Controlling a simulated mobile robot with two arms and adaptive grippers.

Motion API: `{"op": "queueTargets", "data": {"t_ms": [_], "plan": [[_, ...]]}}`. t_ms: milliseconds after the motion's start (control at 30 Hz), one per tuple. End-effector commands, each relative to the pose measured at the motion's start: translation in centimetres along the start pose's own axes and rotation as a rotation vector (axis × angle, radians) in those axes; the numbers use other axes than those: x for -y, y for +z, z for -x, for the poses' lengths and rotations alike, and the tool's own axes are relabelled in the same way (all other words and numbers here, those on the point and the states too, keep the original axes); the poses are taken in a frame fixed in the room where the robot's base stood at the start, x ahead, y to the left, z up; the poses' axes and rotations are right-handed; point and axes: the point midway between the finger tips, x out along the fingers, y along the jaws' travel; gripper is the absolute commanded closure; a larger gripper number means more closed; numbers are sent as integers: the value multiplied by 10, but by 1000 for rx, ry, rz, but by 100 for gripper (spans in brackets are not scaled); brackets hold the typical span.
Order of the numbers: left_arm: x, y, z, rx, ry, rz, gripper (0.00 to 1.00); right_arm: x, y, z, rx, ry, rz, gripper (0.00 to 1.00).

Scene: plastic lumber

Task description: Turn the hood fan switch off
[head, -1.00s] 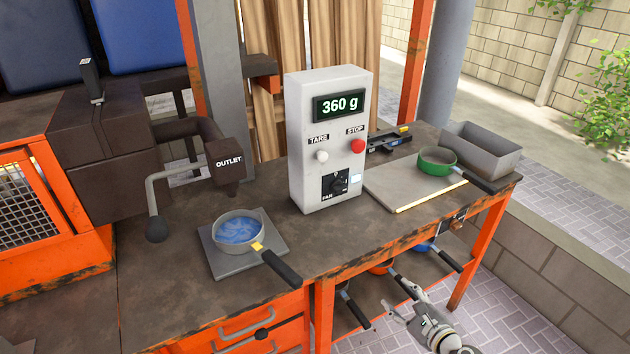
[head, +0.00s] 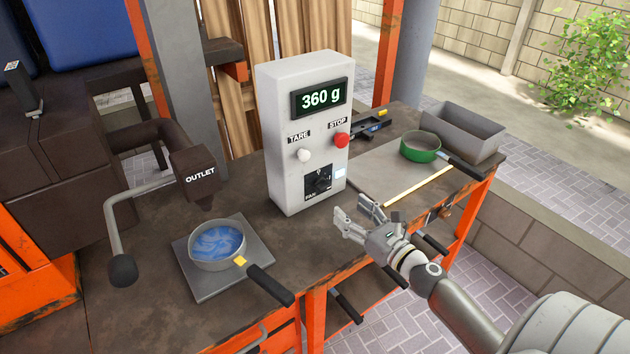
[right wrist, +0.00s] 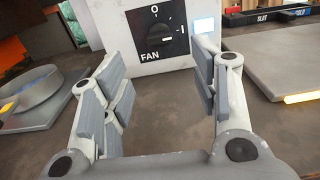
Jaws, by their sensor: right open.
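The fan switch (head: 319,180) is a black rotary knob on a black plate, low on the front of the white control box (head: 277,150). In the right wrist view the knob (right wrist: 158,34) sits above the FAN label, with a 0 mark at the top and an I mark at the right. Its pointer looks turned toward the right, near the I mark. My right gripper (head: 359,215) is open and empty, in front of the box and a little below the knob, not touching it. In the right wrist view its fingers (right wrist: 160,95) frame the knob. My left gripper is not in view.
A pan with blue contents (head: 217,243) stands on a scale plate (head: 187,270) at left, under the outlet (head: 199,177). A green pan (head: 420,147) and grey bin (head: 463,131) stand at right. The red STOP button (head: 341,140) and white TARE button (head: 303,155) sit above the knob.

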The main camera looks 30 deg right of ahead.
Motion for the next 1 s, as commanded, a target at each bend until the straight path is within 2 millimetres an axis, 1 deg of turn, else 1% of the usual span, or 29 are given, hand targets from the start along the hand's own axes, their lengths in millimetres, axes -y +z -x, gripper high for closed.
{"op": "queueTargets", "data": {"t_ms": [100, 167, 267, 400, 500, 667, 800, 900, 1000], "plan": [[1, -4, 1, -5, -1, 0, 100, 0, 0, -5, 0, 0, -3, 45], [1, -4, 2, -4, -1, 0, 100, 0, 1, -10, 2, 1, -2, 45], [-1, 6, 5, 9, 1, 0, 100, 0, 2, -22, 2, 0, -1, 45], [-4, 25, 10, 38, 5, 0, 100, 0, 2, -43, 1, 0, -2, 45], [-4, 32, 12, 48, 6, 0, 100, 0, 2, -58, 2, 0, 0, 45], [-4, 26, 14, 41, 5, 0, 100, 0, 1, -80, 0, 0, -1, 45], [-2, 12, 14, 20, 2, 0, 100, 0, 0, -95, 0, 0, -2, 45], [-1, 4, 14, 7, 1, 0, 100, 0, 0, -102, 0, -1, -1, 45], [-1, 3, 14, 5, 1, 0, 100, 0, -1, -106, -1, 0, -1, 45]]}}
